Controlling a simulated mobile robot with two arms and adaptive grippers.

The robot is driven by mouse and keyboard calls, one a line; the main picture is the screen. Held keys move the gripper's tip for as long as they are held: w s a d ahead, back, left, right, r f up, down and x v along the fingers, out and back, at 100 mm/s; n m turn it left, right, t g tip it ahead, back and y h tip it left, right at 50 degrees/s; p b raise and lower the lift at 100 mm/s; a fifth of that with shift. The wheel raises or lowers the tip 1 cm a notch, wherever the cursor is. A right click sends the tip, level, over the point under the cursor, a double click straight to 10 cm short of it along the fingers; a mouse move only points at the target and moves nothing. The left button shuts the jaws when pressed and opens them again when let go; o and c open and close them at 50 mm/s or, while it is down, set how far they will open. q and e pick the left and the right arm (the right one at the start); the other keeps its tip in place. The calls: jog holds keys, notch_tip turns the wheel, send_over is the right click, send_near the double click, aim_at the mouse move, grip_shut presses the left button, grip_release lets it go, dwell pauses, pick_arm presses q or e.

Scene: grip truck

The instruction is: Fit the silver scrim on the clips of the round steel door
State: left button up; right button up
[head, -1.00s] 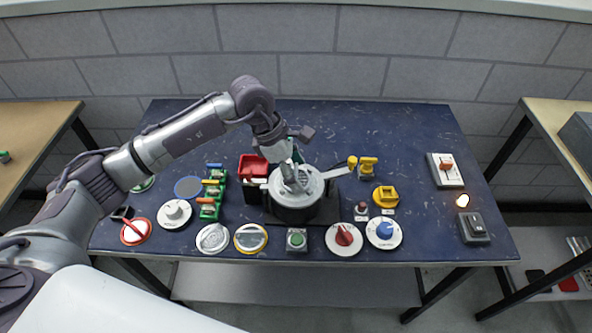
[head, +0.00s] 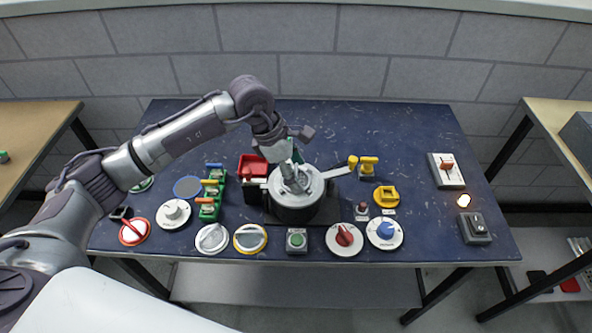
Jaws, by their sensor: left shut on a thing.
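The round steel door (head: 296,211) is the dark drum-like fitting at the table's middle. A silver disc, which I take as the silver scrim (head: 314,186), lies at its top. My left gripper (head: 289,178) comes down over this disc from above and is shut on it near its middle. The fingers cover the grip point. I cannot tell whether the disc sits in the clips, which are too small to make out. A second silver-rimmed disc (head: 212,238) with a bar across it lies flat at the front left. My right gripper is not in view.
A yellow-rimmed disc (head: 250,239), a red-rimmed disc (head: 134,231) and a blue disc (head: 188,187) lie left of the drum. The back right of the blue table (head: 410,135) is clear.

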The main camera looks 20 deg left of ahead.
aim_at(296, 171)
pick_arm(q)
jog(key=shift+f+b, duration=0.2)
jog(key=shift+b, duration=0.1)
dwell(0.4)
jog(key=o, duration=1.2)
jog(key=shift+r, duration=0.15)
jog(key=shift+r+p, duration=1.85)
jog(key=shift+r, duration=1.8)
